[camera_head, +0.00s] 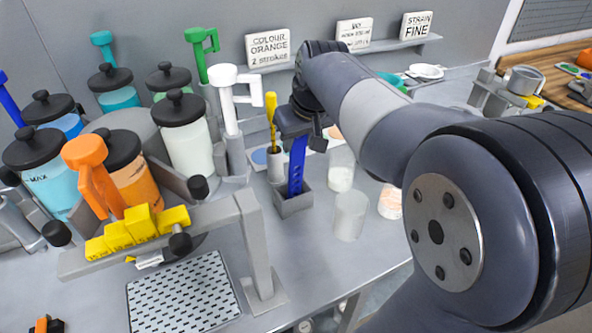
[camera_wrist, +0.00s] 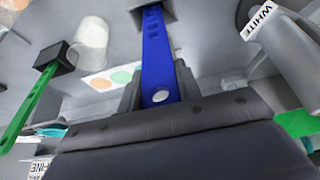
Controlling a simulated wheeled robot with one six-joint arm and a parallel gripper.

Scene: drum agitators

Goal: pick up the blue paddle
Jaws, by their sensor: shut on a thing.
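The blue paddle (camera_head: 297,165) stands upright, its lower end at a small grey square holder (camera_head: 293,206). In the wrist view the paddle (camera_wrist: 157,50) runs between my fingers toward the holder (camera_wrist: 140,3). My gripper (camera_head: 296,138) is shut on the upper part of the paddle; it also shows in the wrist view (camera_wrist: 158,88), one finger on each side. I cannot tell how deep the lower end sits in the holder.
A yellow-handled tool (camera_head: 271,112) stands close left of my gripper, with a white paddle (camera_head: 233,98) beyond it. Clear cups (camera_head: 350,215) stand to the right. Several lidded jars (camera_head: 186,140) and a grey frame with yellow blocks (camera_head: 141,229) fill the left.

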